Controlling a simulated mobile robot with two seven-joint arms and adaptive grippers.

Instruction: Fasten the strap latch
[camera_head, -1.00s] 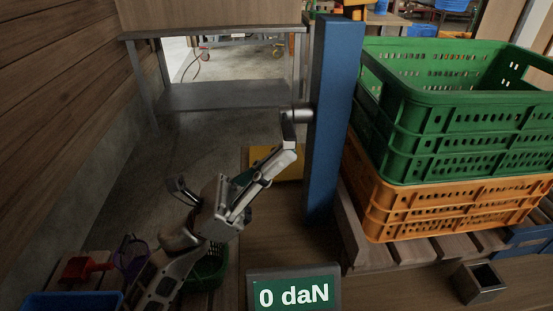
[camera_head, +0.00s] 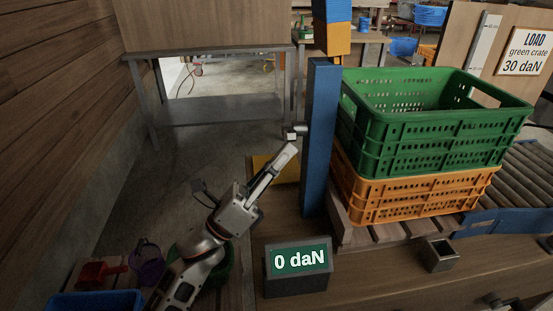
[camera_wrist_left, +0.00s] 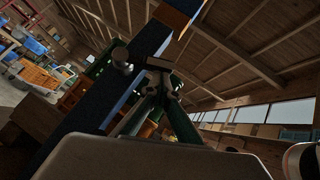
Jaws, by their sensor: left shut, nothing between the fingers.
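A blue post (camera_head: 320,140) stands left of the crates. A short grey cylindrical stub (camera_head: 299,129) with a small pale end piece sticks out from its left side; this looks like the latch hardware. I cannot make out a strap. My left gripper (camera_head: 287,153) is shut and empty, its tips just below the stub; I cannot tell if they touch. In the left wrist view the shut fingers (camera_wrist_left: 159,72) point towards the post (camera_wrist_left: 90,110), with the round metal stub (camera_wrist_left: 121,57) beside their tips. My right gripper is not in view.
A green crate (camera_head: 430,145) sits on an orange crate (camera_head: 415,200) right of the post. A display box (camera_head: 297,285) reading 0 daN stands in front. A sign (camera_head: 525,52) reads "LOAD green crate 30 daN". Bins (camera_head: 95,302) lie at lower left. A grey bench (camera_head: 220,108) stands behind.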

